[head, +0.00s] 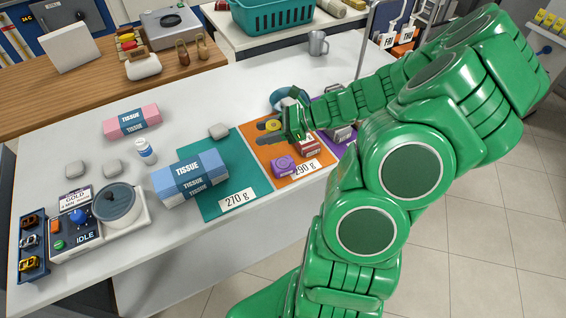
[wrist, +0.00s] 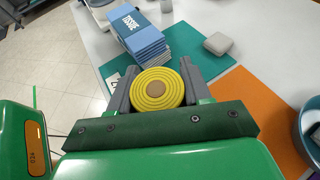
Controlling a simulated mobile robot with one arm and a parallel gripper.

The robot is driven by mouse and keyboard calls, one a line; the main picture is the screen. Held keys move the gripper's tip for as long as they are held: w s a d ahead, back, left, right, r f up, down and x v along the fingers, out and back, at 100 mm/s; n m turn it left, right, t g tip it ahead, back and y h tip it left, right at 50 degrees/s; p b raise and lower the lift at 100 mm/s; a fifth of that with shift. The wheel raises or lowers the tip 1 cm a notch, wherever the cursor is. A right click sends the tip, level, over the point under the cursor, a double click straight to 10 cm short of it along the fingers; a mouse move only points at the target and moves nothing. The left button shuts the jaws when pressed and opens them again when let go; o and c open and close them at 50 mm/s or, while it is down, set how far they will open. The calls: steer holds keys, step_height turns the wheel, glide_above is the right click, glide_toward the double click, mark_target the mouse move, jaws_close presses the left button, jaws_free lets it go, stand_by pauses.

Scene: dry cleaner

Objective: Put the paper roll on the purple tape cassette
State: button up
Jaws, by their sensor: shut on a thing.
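The paper roll (wrist: 157,89) shows in the wrist view as a yellow disc with rings and a tan centre. It sits between the fingers of my gripper (wrist: 158,92), which is shut on it. In the head view the yellow roll (head: 272,125) shows at my gripper (head: 270,131), above the orange mat. The purple tape cassette (head: 284,165) lies on the orange mat, nearer the table's front edge than my gripper. The roll is apart from the cassette. The cassette is not visible in the wrist view.
The orange mat (head: 262,150) lies between a teal mat (head: 225,205) and a purple mat (head: 347,150). A red item (head: 306,147) lies beside the cassette. Blue tissue packs (head: 190,178) stand left. A teal round object (head: 288,95) is behind my gripper.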

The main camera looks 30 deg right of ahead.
mark_target(277, 163)
steer(key=shift+s+d+f, duration=0.1)
steer(key=shift+s+d, duration=0.2)
steer(key=shift+s, duration=0.45)
steer(key=shift+s+d, duration=0.3)
steer(key=shift+s, duration=0.4)
steer(key=shift+f, duration=3.95)
steer(key=shift+f, duration=0.1)
steer(key=o, duration=1.1)
steer(key=shift+c, duration=0.2)
